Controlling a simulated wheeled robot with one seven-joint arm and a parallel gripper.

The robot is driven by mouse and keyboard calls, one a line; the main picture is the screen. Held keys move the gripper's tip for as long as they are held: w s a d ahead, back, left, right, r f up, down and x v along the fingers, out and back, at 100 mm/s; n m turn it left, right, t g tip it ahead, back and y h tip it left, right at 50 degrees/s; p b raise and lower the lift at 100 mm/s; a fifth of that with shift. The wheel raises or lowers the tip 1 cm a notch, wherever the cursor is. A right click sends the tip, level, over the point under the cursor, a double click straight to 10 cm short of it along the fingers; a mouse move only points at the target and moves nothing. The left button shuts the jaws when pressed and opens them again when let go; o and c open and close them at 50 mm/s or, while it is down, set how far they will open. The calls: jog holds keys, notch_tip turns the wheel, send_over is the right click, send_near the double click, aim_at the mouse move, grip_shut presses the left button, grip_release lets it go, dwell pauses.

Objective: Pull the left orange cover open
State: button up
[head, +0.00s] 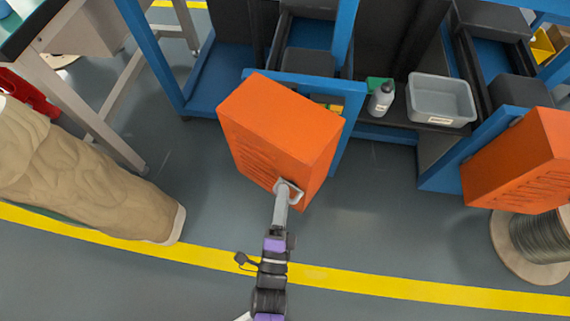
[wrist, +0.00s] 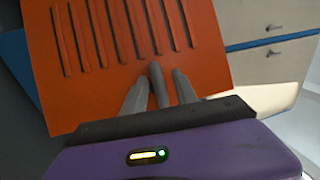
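The left orange cover (head: 275,125) is a box-shaped cover with slots, standing at an angle out from the blue machine frame. A small pale handle (head: 297,193) sits at its lower front edge. My gripper (head: 287,187) is at this handle. In the wrist view, the cover's slotted face (wrist: 130,40) fills much of the picture. There, the two grey fingers of my gripper (wrist: 158,95) stand close on either side of a grey bar, which looks like the handle. The fingers seem shut on it, though the exact contact is partly hidden.
A second orange cover (head: 525,160) is at the right, above a cable spool (head: 535,245). A grey bin (head: 441,98) and a bottle (head: 381,99) stand on the machine's shelf. A beige wrapped bulk (head: 80,190) is at the left.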

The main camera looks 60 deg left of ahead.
jog(key=p+v, duration=0.1)
jog(key=v, duration=0.6)
jog(key=shift+s+d, duration=0.25)
jog(key=shift+d, duration=0.05)
jog(key=shift+f, duration=0.1)
